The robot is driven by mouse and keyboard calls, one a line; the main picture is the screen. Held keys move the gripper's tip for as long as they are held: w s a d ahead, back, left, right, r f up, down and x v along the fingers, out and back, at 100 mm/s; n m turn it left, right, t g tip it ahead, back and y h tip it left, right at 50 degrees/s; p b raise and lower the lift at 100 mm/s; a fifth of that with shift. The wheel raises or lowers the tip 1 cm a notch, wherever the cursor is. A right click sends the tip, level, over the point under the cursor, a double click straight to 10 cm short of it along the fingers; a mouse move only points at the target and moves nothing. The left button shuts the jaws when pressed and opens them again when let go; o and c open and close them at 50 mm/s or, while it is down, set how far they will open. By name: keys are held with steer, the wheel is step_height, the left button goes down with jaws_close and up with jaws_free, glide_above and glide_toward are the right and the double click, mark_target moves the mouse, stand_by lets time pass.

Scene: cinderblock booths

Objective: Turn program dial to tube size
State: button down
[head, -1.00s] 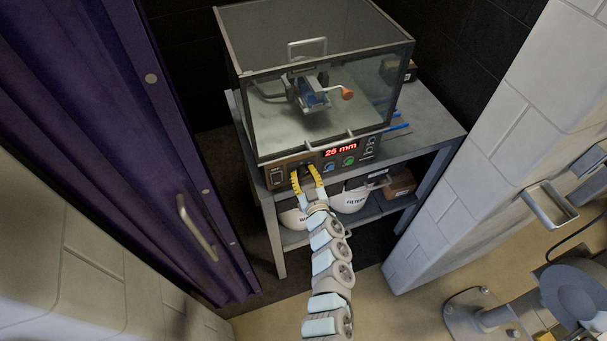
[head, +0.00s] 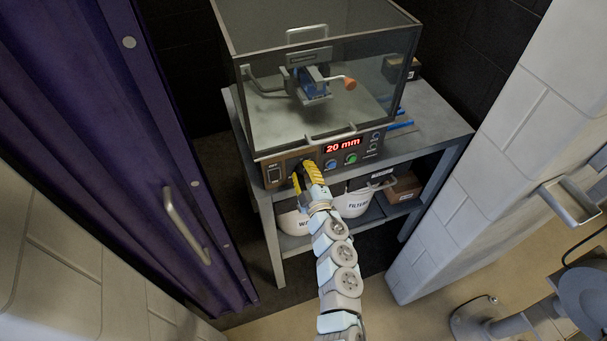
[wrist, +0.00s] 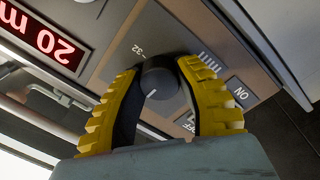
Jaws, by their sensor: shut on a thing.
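The program dial (wrist: 158,82) is a dark round knob on the machine's front panel, with a white pointer line and a printed "32" near it. My gripper (wrist: 160,75) has its yellow ridged fingers shut on the dial, one on each side. In the head view my gripper (head: 305,178) is at the left part of the panel and hides the dial. The red display (head: 342,146) reads "20 mm"; it also shows, tilted, in the wrist view (wrist: 42,40).
A clear-walled enclosure (head: 245,100) with a handled clamp inside tops the bench (head: 440,125). Blue and green buttons (head: 351,158) sit right of my gripper. The ON/OFF switch (head: 274,174) is just left. Labelled white buckets (head: 352,205) stand below. A purple curtain or door (head: 110,130) is at left.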

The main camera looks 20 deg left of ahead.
steer(key=shift+f+n, duration=0.1)
steer(key=shift+n, duration=0.3)
steer(key=c, duration=0.6)
jaws_free()
steer(key=shift+a, duration=0.1)
steer(key=v, duration=1.2)
